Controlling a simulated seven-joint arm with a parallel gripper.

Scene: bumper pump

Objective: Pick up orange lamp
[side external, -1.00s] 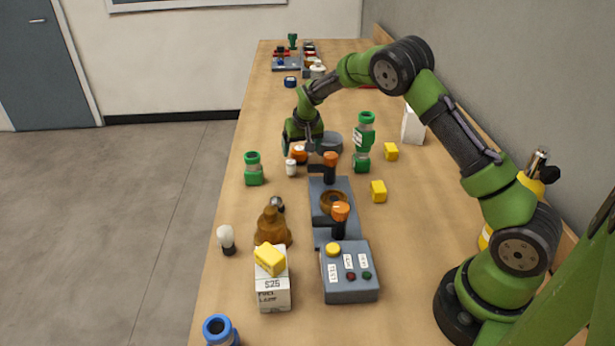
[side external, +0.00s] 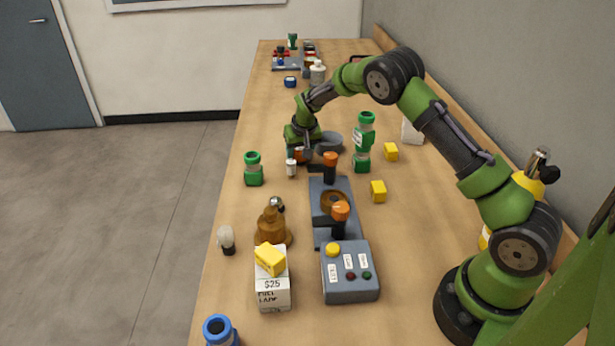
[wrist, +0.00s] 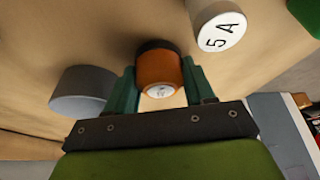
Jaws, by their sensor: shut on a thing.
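The orange lamp (wrist: 158,72) is a short orange cylinder with a dark band at its far end and a pale round near end. My gripper (wrist: 159,68) is shut on it, with a green finger against each side. In the side external view, a little orange of the lamp (side external: 300,157) shows under my gripper (side external: 301,150), low at the table, left of the middle. The fingers hide most of it there. I cannot tell whether it touches the table.
A white cylinder marked 5 A (wrist: 216,27) stands close by the lamp. A grey cylinder (wrist: 83,92) is on its other side. A grey fixture with orange-topped clamps (side external: 318,228), a green bottle (side external: 364,145) and a green jar (side external: 253,170) are near.

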